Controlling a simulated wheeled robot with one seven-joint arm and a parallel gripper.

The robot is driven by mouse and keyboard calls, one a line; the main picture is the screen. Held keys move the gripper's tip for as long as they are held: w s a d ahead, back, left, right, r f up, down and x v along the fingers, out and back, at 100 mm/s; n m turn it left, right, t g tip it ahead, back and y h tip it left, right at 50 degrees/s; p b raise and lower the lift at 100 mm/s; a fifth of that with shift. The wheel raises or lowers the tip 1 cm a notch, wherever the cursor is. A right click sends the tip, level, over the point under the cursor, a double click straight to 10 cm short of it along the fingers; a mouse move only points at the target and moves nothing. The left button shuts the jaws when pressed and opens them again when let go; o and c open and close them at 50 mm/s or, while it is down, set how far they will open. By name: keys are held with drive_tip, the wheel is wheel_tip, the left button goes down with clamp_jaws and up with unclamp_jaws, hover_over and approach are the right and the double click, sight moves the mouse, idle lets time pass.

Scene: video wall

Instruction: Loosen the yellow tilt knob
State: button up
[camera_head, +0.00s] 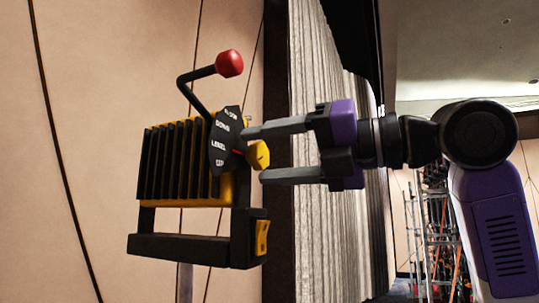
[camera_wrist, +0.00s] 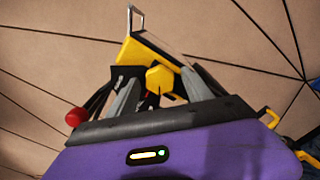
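The yellow tilt knob (camera_head: 258,154) sticks out from the right side of a black dial plate (camera_head: 226,142) with white lettering on a black and yellow finned lamp-like device (camera_head: 176,160). My gripper (camera_head: 262,154) comes from the right with its two grey fingers apart, one above and one below the knob. Gaps show between the fingers and the knob. In the wrist view the yellow knob (camera_wrist: 159,79) lies between the two open fingers, seemingly touching neither. The device also shows behind it in the wrist view (camera_wrist: 132,50).
A black bent lever with a red ball (camera_head: 229,63) rises above the dial; the red ball shows at left in the wrist view (camera_wrist: 76,117). A black bracket (camera_head: 190,247) with a yellow clip (camera_head: 262,237) hangs below. A grey pleated curtain (camera_head: 330,220) stands behind my gripper.

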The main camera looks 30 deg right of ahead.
drive_tip(key=b+v, duration=0.2)
drive_tip(key=v, duration=0.6)
drive_tip(key=shift+w, duration=0.1)
idle(0.5)
